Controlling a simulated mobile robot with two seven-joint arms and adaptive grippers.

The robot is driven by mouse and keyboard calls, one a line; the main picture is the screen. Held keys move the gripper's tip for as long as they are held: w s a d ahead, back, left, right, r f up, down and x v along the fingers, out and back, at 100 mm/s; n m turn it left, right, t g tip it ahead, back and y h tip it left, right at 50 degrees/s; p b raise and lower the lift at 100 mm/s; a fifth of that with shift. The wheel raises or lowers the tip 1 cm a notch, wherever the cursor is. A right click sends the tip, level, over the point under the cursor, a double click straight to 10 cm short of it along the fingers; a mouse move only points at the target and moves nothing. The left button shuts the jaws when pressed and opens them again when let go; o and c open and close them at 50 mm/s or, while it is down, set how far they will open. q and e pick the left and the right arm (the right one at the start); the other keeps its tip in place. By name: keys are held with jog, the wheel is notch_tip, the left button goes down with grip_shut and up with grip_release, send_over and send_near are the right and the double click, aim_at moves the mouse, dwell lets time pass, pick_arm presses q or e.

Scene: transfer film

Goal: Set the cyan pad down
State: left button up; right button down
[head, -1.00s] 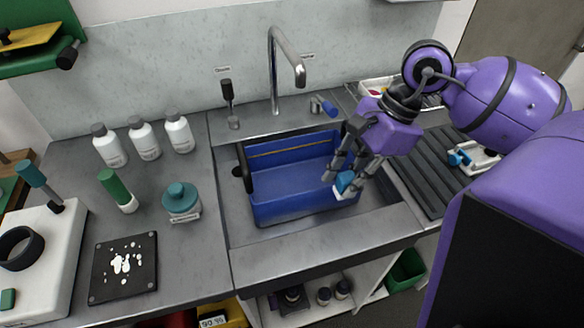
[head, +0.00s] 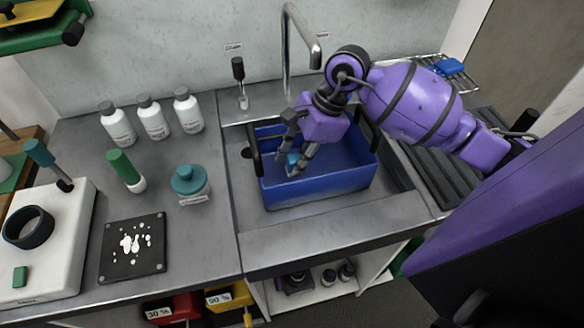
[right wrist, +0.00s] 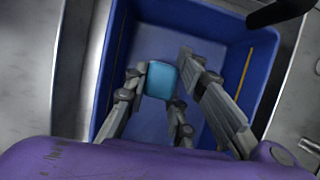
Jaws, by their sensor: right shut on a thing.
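The cyan pad (head: 292,164) is between the fingers of my right gripper (head: 297,168), which is shut on it. In the right wrist view the pad (right wrist: 161,80) shows as a small cyan block with the fingers of the gripper (right wrist: 165,90) around it. The gripper points down inside the blue tub (head: 318,190), near its left part. The tub sits in the sink, and its floor and walls show around the pad in the wrist view. I cannot tell whether the pad touches the tub's floor. My left gripper is not in view.
A tap (head: 300,45) stands behind the tub. The left counter holds several white bottles (head: 151,118), a green-capped tube (head: 127,172), a teal-lidded jar (head: 190,184) and a black plate with white blobs (head: 133,248). A ribbed drainboard (head: 440,175) lies right of the sink.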

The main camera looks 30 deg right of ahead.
aim_at(291, 169)
jog(key=shift+w+a+f, duration=0.15)
jog(key=shift+w+f, duration=0.15)
jog(key=shift+f, duration=0.1)
jog(key=f, duration=0.3)
jog(key=shift+w+a+f, duration=0.15)
jog(key=shift+w+a, duration=0.05)
jog(key=shift+w, duration=0.05)
jog(key=shift+f, duration=0.2)
jog(key=shift+f, duration=0.1)
jog(key=shift+f, duration=0.2)
jog(key=c, duration=1.5)
grip_release()
jog(key=shift+r, duration=0.1)
jog(key=shift+o, duration=0.2)
jog(key=v, duration=1.2)
jog(key=shift+r, duration=0.2)
